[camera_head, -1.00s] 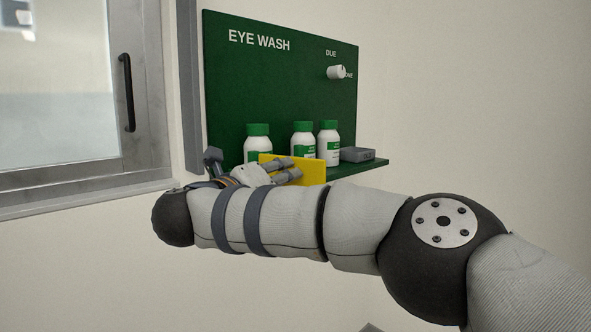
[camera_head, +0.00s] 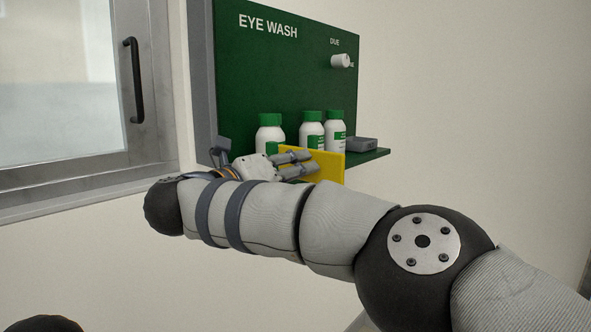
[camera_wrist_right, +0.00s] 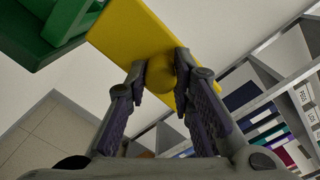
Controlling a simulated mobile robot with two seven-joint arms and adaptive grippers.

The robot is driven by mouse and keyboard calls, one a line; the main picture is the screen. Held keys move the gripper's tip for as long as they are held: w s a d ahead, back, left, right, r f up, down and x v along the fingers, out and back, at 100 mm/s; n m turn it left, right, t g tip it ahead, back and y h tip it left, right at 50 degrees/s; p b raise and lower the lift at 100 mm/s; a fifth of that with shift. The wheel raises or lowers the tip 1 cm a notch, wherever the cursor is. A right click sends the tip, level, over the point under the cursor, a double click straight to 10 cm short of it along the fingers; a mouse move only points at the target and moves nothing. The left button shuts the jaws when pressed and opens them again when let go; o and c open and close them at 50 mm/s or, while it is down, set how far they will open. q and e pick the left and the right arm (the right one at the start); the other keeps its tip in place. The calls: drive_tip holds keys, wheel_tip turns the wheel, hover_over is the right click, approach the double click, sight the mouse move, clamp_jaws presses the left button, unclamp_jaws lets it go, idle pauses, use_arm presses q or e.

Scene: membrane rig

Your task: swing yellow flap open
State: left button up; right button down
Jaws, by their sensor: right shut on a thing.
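The yellow flap (camera_head: 325,167) is a flat panel at the front of the green eye wash station, below several white bottles with green caps. It is partly hidden behind my right gripper (camera_head: 313,161). In the right wrist view the flap (camera_wrist_right: 140,27) is large, with a round yellow knob (camera_wrist_right: 160,73) on its face. My right gripper (camera_wrist_right: 160,85) is shut on that knob, one finger on each side. The flap stands at an angle to the shelf. My left gripper is not in view.
The green board (camera_head: 290,75) carries a white knob (camera_head: 341,61) at upper right. A window with a black handle (camera_head: 134,80) is at left. The wrist view shows a shelf unit (camera_wrist_right: 265,115) at right.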

drive_tip(key=shift+r, duration=0.1)
drive_tip(key=c, duration=1.4)
unclamp_jaws()
drive_tip(key=shift+d, duration=0.1)
drive_tip(key=shift+o, duration=0.2)
